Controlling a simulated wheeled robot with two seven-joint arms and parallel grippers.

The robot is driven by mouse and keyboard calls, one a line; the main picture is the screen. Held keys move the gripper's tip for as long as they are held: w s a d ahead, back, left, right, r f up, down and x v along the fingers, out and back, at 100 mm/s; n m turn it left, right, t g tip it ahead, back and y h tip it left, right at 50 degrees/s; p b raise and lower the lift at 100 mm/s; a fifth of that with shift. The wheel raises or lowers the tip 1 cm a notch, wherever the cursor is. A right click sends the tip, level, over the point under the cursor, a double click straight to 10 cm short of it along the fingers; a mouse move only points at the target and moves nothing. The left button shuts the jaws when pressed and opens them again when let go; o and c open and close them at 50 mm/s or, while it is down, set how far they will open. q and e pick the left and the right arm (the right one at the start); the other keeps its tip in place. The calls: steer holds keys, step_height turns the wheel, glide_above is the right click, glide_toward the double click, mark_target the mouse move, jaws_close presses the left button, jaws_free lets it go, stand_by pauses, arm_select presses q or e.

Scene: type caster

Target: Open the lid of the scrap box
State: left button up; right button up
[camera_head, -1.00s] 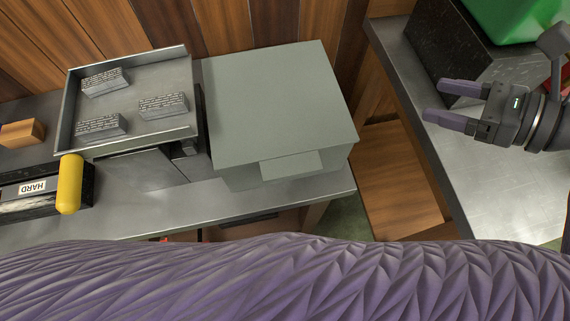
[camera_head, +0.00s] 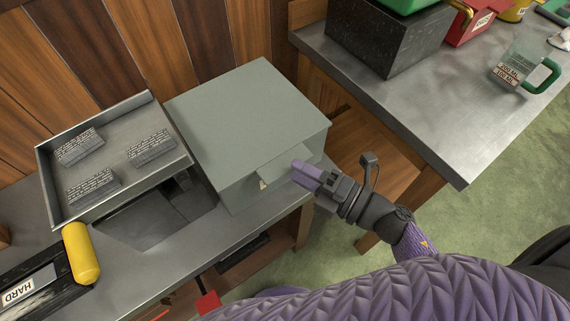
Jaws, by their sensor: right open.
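The scrap box (camera_head: 245,112) is a grey-green box on the metal bench, with its flat lid shut. A small lip or flap (camera_head: 272,172) sticks out from its front edge. My right gripper (camera_head: 298,172) is at the front right of the box, its purple fingers pointing left toward the lip. The fingers overlap the lip's right end in the picture; I cannot tell whether they touch it. The gripper is open and appears to hold nothing. My left gripper is not in view.
A metal tray (camera_head: 152,108) with several type blocks stands left of the box. A yellow cylinder (camera_head: 82,254) is at the lower left. A second metal bench (camera_head: 440,125) at the right carries a black block (camera_head: 375,42) and a measuring cup (camera_head: 520,68).

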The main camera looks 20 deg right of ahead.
mark_target(287, 165)
steer(key=shift+x, duration=1.65)
jaws_close()
